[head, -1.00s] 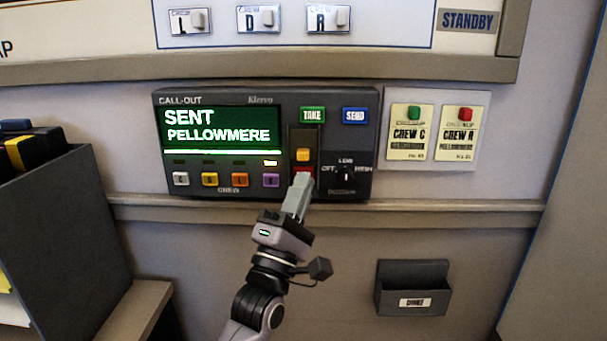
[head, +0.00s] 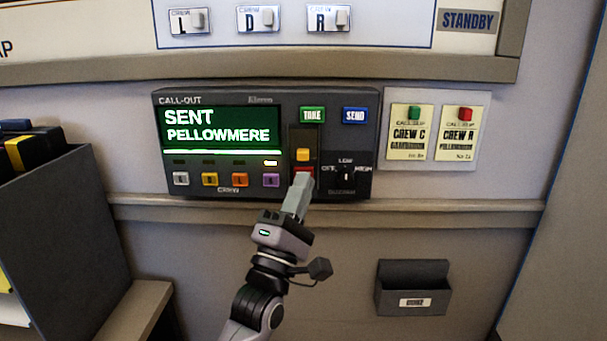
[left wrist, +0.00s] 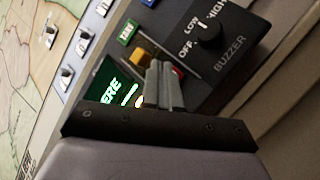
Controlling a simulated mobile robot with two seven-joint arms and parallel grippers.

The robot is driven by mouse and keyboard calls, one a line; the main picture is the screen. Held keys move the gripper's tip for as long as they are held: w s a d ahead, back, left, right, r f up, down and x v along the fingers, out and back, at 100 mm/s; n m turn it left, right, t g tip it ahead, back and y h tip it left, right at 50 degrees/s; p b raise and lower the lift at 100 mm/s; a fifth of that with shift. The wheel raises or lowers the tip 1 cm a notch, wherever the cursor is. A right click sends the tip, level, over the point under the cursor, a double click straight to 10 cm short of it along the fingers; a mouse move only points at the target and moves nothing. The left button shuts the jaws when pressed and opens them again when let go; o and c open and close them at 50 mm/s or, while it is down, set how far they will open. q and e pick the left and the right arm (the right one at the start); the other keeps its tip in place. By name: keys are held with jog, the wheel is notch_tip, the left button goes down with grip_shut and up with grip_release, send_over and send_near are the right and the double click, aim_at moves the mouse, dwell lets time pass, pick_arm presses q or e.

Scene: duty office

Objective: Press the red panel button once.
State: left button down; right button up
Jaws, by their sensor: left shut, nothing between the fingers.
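The call-out panel (head: 220,98) is a dark box on the wall. Its screen (head: 222,133) reads "SENT PELLOWMERE". The red panel button (head: 304,169) sits low in the column under an orange button (head: 303,155); only its upper edge shows above my fingertips. In the left wrist view the red button (left wrist: 179,72) shows just right of the fingers. My left gripper (head: 302,180) is shut and empty, its tips at or just in front of the red button; I cannot tell whether they touch it. My right gripper is not in view.
Green TAKE (head: 312,114) and blue SEND (head: 355,115) buttons are above. A buzzer dial (head: 346,174) is close on the right. Coloured crew buttons (head: 240,180) are on the left. A ledge (head: 420,213) runs below the panel. A small holder (head: 412,288) hangs lower right.

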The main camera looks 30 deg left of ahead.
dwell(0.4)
pick_arm(q)
jog(key=shift+w+a, duration=0.2)
jog(key=shift+w, duration=0.15)
jog(key=shift+w+a, duration=0.2)
jog(key=shift+w, duration=0.1)
dwell(0.6)
jog(key=shift+s, duration=0.1)
jog(key=shift+s+d+p, duration=0.3)
jog(key=shift+s+d, duration=0.1)
jog(key=shift+s, duration=0.15)
jog(key=shift+s+d+p, duration=0.15)
jog(key=shift+s+d, duration=0.3)
jog(key=shift+s, duration=0.25)
jog(key=shift+s+d+p, duration=0.2)
jog(key=shift+s+d, duration=0.25)
jog(key=shift+s, duration=0.3)
jog(key=shift+s+d+p, duration=0.15)
jog(key=shift+s+d, duration=0.3)
jog(key=shift+s, duration=0.25)
